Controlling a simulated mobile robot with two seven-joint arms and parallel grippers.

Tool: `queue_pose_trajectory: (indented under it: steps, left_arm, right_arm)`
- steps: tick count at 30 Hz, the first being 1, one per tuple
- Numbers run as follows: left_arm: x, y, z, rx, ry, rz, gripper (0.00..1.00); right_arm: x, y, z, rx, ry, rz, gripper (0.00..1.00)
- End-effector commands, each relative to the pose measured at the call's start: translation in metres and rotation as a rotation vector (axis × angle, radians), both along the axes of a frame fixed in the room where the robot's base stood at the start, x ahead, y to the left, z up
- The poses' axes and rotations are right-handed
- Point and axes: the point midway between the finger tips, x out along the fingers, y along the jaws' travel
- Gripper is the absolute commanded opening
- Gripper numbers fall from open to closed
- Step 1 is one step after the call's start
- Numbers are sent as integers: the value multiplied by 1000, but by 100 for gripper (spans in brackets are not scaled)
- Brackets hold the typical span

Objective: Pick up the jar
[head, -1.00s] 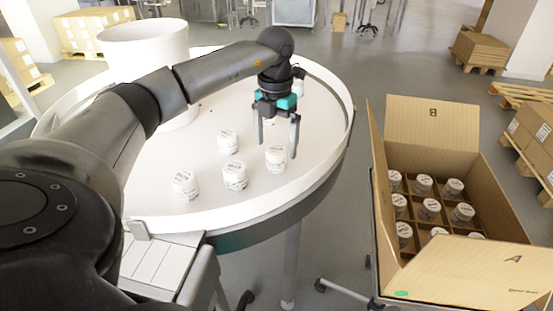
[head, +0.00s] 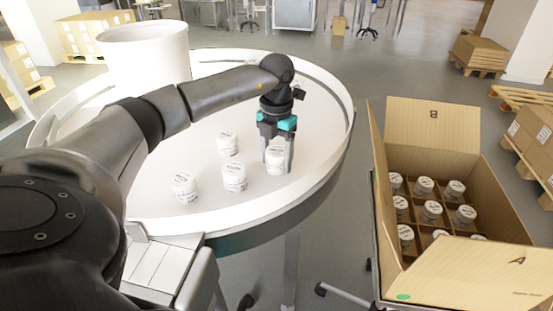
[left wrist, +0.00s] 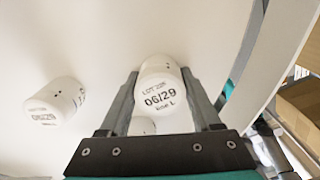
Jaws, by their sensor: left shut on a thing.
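My left gripper (head: 278,167) is pointing down over the round table and is shut on a white jar (head: 275,155). The jar is upright on or very near the table top. In the left wrist view the held jar (left wrist: 160,92) sits between the two fingers, with its lid print "06/29" showing. Three other white jars stand to its left: a near one (head: 234,177), a far one (head: 228,143) and a left one (head: 184,186). The left wrist view shows another jar (left wrist: 56,102) apart on the left and part of one below the held jar. My right gripper is not in view.
The round white table (head: 222,213) has a raised rim. A large white cylinder (head: 147,55) stands at its far left. An open cardboard box (head: 432,128) at the right holds several jars in a divider grid. Floor lies between table and box.

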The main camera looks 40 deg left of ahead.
Motion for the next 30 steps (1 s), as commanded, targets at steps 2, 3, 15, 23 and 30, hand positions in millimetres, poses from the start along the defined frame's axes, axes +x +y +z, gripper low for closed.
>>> queue_pose_trajectory:
  steps: [2,3,15,23,30]
  left_arm:
    - [0,0,0,0,-1,0,46]
    - [0,0,0,0,-1,0,41]
    - [0,0,1,0,-1,0,5]
    - [1,0,5,-1,-3,0,5]
    - [1,0,35,0,-5,0,5]
  right_arm:
    - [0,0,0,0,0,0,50]
    - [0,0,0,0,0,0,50]
    - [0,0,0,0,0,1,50]
    - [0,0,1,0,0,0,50]
    - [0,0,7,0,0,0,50]
